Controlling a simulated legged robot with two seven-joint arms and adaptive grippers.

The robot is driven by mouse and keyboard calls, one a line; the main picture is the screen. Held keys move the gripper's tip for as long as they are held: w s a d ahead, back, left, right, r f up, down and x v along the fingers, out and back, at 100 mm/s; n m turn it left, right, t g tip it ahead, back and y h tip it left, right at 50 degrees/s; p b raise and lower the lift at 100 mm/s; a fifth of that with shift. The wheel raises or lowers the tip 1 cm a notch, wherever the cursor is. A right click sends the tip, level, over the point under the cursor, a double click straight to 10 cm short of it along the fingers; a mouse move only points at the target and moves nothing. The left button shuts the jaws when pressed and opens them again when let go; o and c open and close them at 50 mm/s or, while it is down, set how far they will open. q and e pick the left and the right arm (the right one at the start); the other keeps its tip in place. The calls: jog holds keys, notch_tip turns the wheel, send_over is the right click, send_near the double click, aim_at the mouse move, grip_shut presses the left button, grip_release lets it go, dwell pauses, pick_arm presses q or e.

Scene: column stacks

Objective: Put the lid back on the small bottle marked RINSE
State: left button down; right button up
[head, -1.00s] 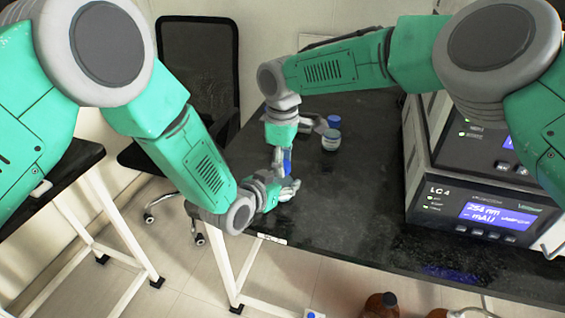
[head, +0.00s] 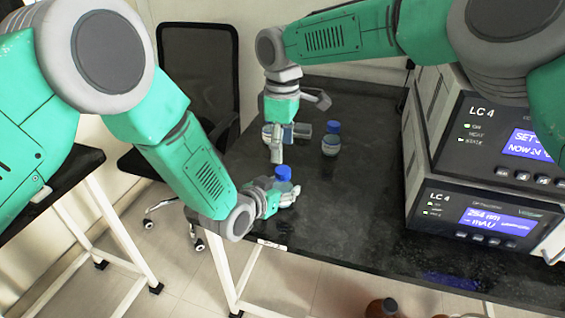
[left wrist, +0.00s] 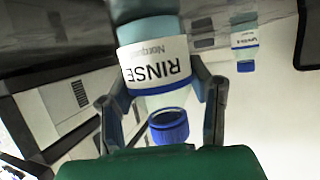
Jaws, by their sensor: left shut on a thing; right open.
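The small RINSE bottle (left wrist: 157,65) shows large in the left wrist view, its label upside down. My left gripper (left wrist: 163,100) is shut on it, one finger on each side. A blue lid (left wrist: 168,126) sits on the bottle's neck; whether it is fully tight I cannot tell. In the head view the blue lid (head: 283,173) stands above my left gripper (head: 284,194), at the table's front edge; my fingers hide most of the bottle there. My right gripper (head: 290,146) is open, above and apart from the lid.
A similar blue-capped bottle (head: 331,141) stands behind on the black table (head: 340,205). Another bottle (head: 267,131) is partly hidden behind my right gripper. Stacked LC 4 instruments (head: 470,215) stand at the right. The table between is clear. Brown bottles (head: 382,308) are below the front edge.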

notch_tip(320, 180, up, 5)
jog(key=shift+r, duration=0.15)
pick_arm(q)
jog(key=c, duration=0.7)
grip_release()
jog(key=v, duration=1.2)
jog(key=shift+f, duration=0.15)
